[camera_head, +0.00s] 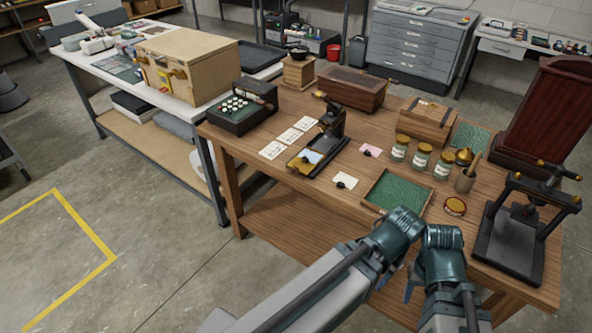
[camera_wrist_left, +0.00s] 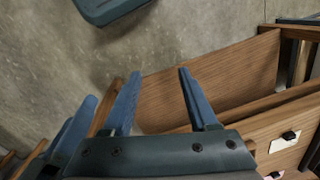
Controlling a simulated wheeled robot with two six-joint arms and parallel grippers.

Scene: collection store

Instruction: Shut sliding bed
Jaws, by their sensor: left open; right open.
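A small black press (camera_head: 331,129) stands mid-table. A gold-edged bed (camera_head: 304,161) with a pale blue sheet sticks out from its front, toward the table's near edge. A larger black press (camera_head: 532,196) stands at the right end, with a flat dark bed (camera_head: 505,246). I cannot tell which bed is the task's. My left gripper (camera_wrist_left: 160,78) is open and empty in the left wrist view, beside the table's front edge. My right gripper (camera_head: 409,286) is near the front edge, open and apart from both presses; its fingers are partly hidden by my arms.
A green-lined tray (camera_head: 369,202), glass jars (camera_head: 421,157) and a round tin (camera_head: 455,206) lie near my arms. A typewriter-like machine (camera_head: 243,106) and cards stand left of the small press. A lower shelf (camera_head: 285,228) runs under the table. Open floor lies to the left.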

